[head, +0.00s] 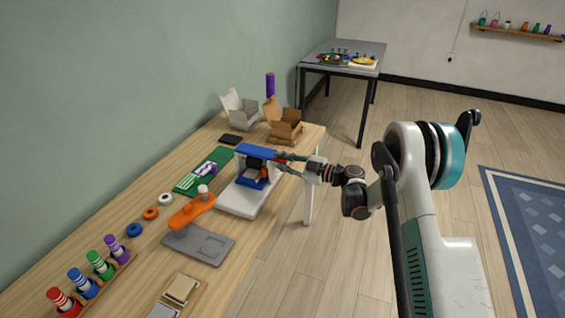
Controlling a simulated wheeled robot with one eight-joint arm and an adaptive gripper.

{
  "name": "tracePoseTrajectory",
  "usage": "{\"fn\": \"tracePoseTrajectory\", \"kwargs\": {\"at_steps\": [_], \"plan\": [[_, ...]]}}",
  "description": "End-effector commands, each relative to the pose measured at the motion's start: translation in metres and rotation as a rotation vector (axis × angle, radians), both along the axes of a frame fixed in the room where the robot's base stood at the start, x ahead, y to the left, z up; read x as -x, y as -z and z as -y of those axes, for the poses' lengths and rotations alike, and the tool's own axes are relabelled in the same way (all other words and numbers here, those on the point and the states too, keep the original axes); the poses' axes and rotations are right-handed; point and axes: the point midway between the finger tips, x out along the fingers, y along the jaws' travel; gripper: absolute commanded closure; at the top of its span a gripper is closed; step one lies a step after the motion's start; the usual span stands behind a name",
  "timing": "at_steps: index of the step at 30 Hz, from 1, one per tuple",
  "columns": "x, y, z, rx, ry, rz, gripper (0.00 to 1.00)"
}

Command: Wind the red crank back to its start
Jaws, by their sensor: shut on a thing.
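A small press-like device stands on the wooden table, with a white base (236,204), a blue top bar (256,152) and a dark block with a blue part under the bar. The red crank (283,158) shows as a small red bit at the right end of the blue bar. My gripper (281,162) reaches in from the right at that end and is shut on the red crank. The fingers hide most of the crank, so its exact angle cannot be told.
An orange lever on a grey plate (205,246) stands in front of the device. A green mat (190,184) lies left of it. Several coloured pegs (99,264) stand front left.

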Motion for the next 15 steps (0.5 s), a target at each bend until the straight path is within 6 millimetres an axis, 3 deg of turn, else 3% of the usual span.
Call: {"fn": "tracePoseTrajectory", "kwargs": {"at_steps": [8,15], "plan": [[-0.003,-0.002,0.001,-0.015,0.001,-0.042,1.00],[-0.011,-0.006,0.004,-0.065,0.001,-0.181,1.00]]}}
